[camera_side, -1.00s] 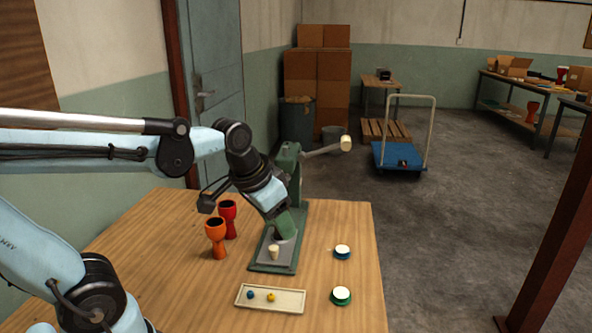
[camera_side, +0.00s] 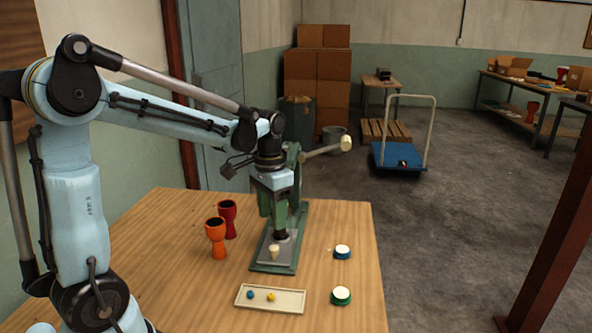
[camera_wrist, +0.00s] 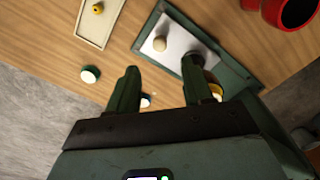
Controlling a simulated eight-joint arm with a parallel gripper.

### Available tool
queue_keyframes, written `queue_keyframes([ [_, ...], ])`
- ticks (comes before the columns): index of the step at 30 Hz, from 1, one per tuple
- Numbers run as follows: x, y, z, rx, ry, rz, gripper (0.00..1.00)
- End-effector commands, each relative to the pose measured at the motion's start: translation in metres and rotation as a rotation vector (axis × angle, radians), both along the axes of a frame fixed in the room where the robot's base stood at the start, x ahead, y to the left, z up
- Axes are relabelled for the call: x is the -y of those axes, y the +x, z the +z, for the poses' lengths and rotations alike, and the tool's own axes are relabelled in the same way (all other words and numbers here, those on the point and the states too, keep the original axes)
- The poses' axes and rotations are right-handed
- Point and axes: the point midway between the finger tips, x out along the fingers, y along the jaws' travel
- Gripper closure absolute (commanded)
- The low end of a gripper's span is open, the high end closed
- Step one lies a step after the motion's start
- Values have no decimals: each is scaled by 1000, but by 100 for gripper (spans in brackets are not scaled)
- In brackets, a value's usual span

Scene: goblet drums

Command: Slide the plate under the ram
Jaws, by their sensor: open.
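The grey plate (camera_side: 261,259) lies on the green base of the press (camera_side: 292,160), with a cream knob (camera_side: 273,252) standing on its near part. In the wrist view, the bright plate (camera_wrist: 180,39) shows beyond my fingers, with its round knob (camera_wrist: 160,43) left of the right fingertip. My gripper (camera_side: 280,216) is upright in front of the press column, above the rear of the base. In the wrist view, my gripper (camera_wrist: 160,67) has its two fingers wide apart with nothing held. The right finger overlaps the plate's near edge. I cannot make out the ram behind the gripper.
Orange (camera_side: 215,236) and red (camera_side: 228,218) goblet drums stand left of the press. A cream tray (camera_side: 270,309) with small blue and yellow pieces lies in front. The press lever (camera_side: 325,150) sticks out to the right.

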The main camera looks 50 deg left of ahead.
Motion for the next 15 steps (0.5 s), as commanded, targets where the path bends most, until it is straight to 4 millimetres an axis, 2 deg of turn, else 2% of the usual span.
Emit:
queue_keyframes([
  [9,0,0,-48,1,0,0,50],
  [15,0,0,-72,1,0,0,50],
])
